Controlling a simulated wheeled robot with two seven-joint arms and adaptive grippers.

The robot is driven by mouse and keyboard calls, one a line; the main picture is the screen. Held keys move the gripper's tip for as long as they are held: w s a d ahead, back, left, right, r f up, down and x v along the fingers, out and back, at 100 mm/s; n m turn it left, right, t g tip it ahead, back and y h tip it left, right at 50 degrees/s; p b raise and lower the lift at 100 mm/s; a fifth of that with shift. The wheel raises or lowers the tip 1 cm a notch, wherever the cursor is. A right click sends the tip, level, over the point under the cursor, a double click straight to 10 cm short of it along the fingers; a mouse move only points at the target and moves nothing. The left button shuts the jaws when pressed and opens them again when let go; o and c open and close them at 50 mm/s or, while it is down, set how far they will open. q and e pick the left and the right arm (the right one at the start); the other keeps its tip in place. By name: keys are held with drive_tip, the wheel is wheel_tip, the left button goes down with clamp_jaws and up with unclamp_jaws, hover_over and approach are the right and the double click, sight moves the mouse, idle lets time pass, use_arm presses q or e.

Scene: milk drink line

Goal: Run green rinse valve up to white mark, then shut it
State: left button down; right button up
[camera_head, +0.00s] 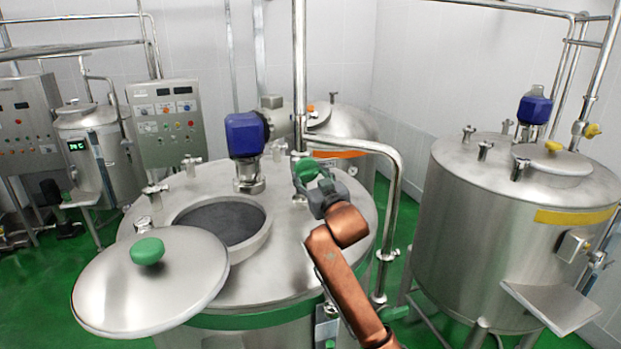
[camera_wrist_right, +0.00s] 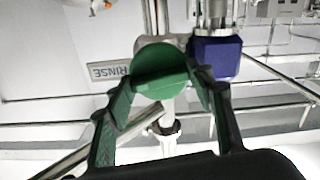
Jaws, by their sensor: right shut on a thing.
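The green rinse valve handle (camera_wrist_right: 160,72) is round and sits between the two fingers of my right gripper (camera_wrist_right: 163,88) in the right wrist view. The fingers touch it from both sides. In the head view the green handle (camera_head: 306,168) shows at the tip of my right gripper (camera_head: 312,180), beside the upright steel pipe above the middle tank (camera_head: 290,255). A RINSE label (camera_wrist_right: 110,72) appears upside down beside the handle. The tank's round hatch (camera_head: 220,222) is open, dark inside; no liquid level or white mark can be made out. My left gripper is out of view.
The round lid (camera_head: 180,285) with a green knob is swung out to the left of the hatch. A blue motor (camera_head: 245,134) stands left of my right gripper. A bent steel pipe (camera_head: 397,200) runs close on its right. A second tank (camera_head: 510,240) stands farther right.

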drive_tip(key=shift+f+m, duration=0.1)
drive_tip(key=shift+m, duration=0.8)
drive_tip(key=o, duration=1.2)
drive_tip(key=shift+c, duration=0.2)
drive_tip(key=v, duration=1.2)
